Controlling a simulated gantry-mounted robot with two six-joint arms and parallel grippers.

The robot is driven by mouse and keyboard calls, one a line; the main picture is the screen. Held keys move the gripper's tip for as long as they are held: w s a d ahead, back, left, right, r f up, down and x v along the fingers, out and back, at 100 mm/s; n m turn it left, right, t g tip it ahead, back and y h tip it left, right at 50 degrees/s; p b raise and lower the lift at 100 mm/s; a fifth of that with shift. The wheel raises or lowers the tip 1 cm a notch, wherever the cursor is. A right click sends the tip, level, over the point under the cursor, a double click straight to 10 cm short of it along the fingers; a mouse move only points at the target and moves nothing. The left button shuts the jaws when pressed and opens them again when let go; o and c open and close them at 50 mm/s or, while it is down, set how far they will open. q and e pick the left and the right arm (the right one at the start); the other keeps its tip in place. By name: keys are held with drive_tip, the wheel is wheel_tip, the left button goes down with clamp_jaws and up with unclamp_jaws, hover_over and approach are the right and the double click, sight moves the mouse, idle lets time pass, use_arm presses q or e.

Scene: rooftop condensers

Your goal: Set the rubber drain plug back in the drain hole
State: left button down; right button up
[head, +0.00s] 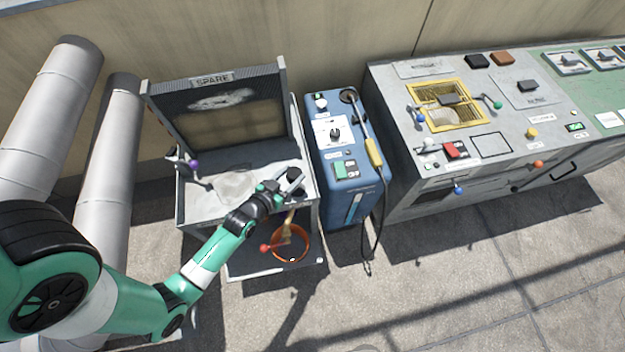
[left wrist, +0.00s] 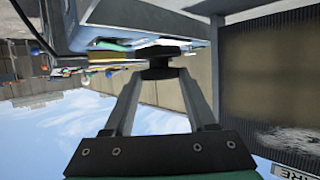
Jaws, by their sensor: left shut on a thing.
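My left gripper (head: 292,182) is over the right part of the pale basin top of the stand marked SPARE. In the left wrist view its two fingers (left wrist: 160,74) close on a black, flanged piece, the rubber drain plug (left wrist: 158,51). In the head view the dark plug (head: 295,172) shows at the fingertips. I cannot tell whether it touches the surface. A pale wet-looking patch (head: 237,186) lies left of the gripper. I cannot make out the drain hole. My right gripper is not in view.
A small tap-like fitting with a purple knob (head: 193,164) is at the stand's left. An orange bowl (head: 290,258) sits on the lower shelf. A blue machine (head: 345,195) with a cable stands close on the right; a grey control console (head: 400,120) is beyond it.

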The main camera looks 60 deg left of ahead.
use_arm(q)
drive_tip(key=shift+s, duration=0.1)
drive_tip(key=shift+d+f+b, duration=0.1)
drive_tip(key=shift+f+b, duration=0.2)
drive_tip(key=shift+b, duration=0.05)
wheel_tip(320, 180, down, 6)
drive_tip(key=b, duration=0.5)
drive_tip(key=shift+b, duration=0.35)
drive_tip(key=shift+f+b, duration=0.45)
drive_tip(key=shift+f, duration=0.15)
